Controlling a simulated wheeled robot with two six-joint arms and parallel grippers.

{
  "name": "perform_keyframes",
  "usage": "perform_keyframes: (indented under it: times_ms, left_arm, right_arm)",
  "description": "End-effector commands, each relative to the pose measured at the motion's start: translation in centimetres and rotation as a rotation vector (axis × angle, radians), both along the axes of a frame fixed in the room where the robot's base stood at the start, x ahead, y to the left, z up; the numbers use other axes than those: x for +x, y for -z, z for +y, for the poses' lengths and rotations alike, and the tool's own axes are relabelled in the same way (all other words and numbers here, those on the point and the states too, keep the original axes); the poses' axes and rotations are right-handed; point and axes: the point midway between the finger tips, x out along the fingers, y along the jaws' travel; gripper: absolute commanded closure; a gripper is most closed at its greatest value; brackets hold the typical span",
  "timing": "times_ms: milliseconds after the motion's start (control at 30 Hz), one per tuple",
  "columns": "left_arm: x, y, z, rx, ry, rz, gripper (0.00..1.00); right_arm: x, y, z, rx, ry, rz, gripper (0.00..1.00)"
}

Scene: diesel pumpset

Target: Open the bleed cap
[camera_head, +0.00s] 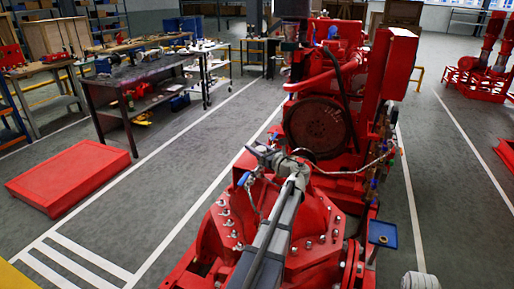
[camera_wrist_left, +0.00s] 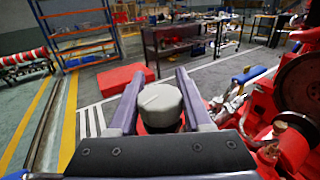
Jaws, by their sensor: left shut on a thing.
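The bleed cap (camera_wrist_left: 160,103) is a round grey knob with a line across its top. In the left wrist view it sits between the two fingers of my left gripper (camera_wrist_left: 157,80), which is shut on it. Red metal shows just under the cap. In the head view my left gripper (camera_head: 264,155) is above the red pump casing (camera_head: 215,235), close to a blue-handled valve (camera_head: 243,179). The cap cannot be made out clearly there. My right gripper is not in view.
The red engine with its dark flywheel (camera_head: 318,128) stands just beyond the gripper, with hoses and thin pipes beside it. A small blue tray (camera_head: 382,233) is at right. A red platform (camera_head: 70,178) and a workbench (camera_head: 130,95) stand left across open floor.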

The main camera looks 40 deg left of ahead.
Motion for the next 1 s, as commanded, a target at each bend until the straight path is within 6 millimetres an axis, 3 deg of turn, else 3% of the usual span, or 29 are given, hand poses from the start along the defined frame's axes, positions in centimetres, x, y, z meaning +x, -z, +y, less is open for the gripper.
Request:
perform_keyframes:
  times_ms: [600, 1000]
  left_arm:
    - [-1.2, 0.0, 0.0, -0.001, -0.574, 0.000, 1.00]
    - [-2.1, 0.0, -0.4, -0.001, -0.817, 0.000, 1.00]
  right_arm:
    - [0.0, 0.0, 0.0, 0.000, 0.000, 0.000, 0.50]
    - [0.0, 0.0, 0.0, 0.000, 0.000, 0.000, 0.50]
